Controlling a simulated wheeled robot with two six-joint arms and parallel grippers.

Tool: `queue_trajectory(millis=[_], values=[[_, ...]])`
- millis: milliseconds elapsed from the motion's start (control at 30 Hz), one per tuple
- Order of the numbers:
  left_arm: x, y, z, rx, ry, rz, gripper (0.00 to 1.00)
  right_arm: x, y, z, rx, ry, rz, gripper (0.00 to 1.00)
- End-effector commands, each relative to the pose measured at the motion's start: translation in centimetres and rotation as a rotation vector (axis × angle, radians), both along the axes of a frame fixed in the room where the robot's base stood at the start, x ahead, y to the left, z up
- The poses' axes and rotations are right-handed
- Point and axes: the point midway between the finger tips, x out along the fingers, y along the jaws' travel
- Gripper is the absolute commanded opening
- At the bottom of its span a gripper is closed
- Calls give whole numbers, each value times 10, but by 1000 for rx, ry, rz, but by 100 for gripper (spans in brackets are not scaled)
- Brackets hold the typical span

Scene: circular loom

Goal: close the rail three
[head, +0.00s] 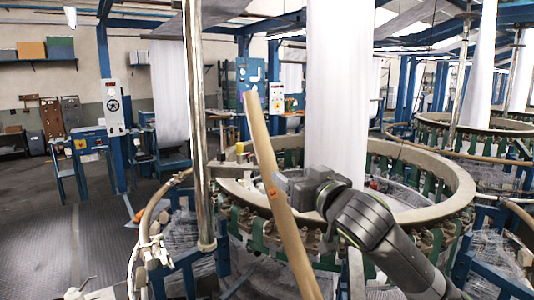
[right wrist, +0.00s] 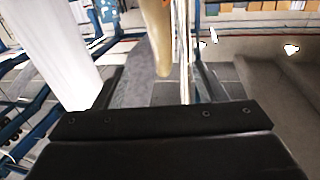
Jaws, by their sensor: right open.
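A long tan bar (head: 263,145), which looks like the raised rail, stands tilted in front of the circular loom (head: 440,212). A small orange mark is near its middle. I cannot tell whether it is rail three. My right gripper (head: 279,184) is at the bar's middle, reaching in from the right, with its fingertips partly hidden by the bar. In the right wrist view, the bar (right wrist: 156,30) shows between and beyond the two spread fingers. The gripper is open, and I cannot tell whether a finger touches the bar. My left gripper is not in view.
A shiny vertical pole (head: 197,120) stands left of the bar. A white fabric tube (head: 337,85) rises from the loom's middle. A bent hose-like rail (head: 150,215) and blue frame parts stand at the lower left. The floor (head: 95,235) at the left is mostly clear.

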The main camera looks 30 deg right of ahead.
Motion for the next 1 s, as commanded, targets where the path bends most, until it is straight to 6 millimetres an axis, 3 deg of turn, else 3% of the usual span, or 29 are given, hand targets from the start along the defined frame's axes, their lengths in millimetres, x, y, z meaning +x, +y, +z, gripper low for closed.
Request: queue_trajectory(millis=[300,700,1000], values=[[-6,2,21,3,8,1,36,52,-3,2,5,4,0,65],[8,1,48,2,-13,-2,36,118,-8,3,3,3,-1,65],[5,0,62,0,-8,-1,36,154,-11,2,1,1,-1,65]])
